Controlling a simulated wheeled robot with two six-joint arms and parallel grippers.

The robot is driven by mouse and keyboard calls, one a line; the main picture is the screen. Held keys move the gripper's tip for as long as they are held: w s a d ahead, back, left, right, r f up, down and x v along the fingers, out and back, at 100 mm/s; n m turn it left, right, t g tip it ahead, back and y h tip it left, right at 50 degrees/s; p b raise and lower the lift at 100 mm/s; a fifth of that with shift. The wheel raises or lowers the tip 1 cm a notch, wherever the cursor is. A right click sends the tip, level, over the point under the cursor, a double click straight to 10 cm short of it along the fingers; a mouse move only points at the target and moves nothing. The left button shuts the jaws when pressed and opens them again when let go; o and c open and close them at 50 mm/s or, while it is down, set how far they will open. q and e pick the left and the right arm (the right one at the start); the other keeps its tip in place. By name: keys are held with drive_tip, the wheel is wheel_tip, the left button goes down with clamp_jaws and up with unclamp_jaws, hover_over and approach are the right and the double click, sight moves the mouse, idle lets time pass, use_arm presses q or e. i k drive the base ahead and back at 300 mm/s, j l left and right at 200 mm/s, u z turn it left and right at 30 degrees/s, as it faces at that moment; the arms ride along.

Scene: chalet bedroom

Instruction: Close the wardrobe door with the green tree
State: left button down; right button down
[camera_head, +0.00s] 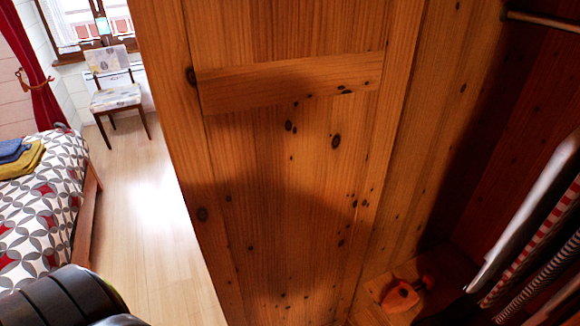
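A large knotty pine wardrobe door (270,150) fills the middle of the head view, close to me. It stands open, and a horizontal wooden batten crosses its upper part. No green tree shows on the face that I see. The open wardrobe interior (475,110) is to the right of the door. A dark, rounded segment at the bottom left looks like part of my own arm. Neither gripper shows in the head view, so I cannot see where they are relative to the door.
Inside the wardrobe are a hanging rail (543,19), striped clothes (535,245) and an orange object (401,296) on its floor. Left are a bed (45,200) with folded cloths (22,160), a chair (116,95) and a red curtain (30,60). Bare floor (150,215) lies between bed and door.

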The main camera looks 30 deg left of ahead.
sight(278, 120)
drive_tip(key=j+z, duration=0.2)
drive_tip(key=j, duration=0.2)
drive_tip(key=j+z, duration=0.15)
drive_tip(key=j, duration=0.25)
drive_tip(key=k+j+z, duration=0.2)
drive_tip(key=j, duration=0.2)
drive_tip(key=j+z, duration=0.2)
drive_tip(key=j, duration=0.25)
drive_tip(key=k+j+z, duration=0.2)
drive_tip(key=j, duration=0.15)
drive_tip(key=j+z, duration=0.15)
drive_tip(key=j, duration=0.25)
drive_tip(key=j+z, duration=0.15)
drive_tip(key=j, duration=0.3)
drive_tip(key=k+j+z, duration=0.15)
drive_tip(key=j, duration=0.25)
drive_tip(key=k+j+z, duration=0.15)
drive_tip(key=j, duration=0.3)
drive_tip(key=k, duration=0.2)
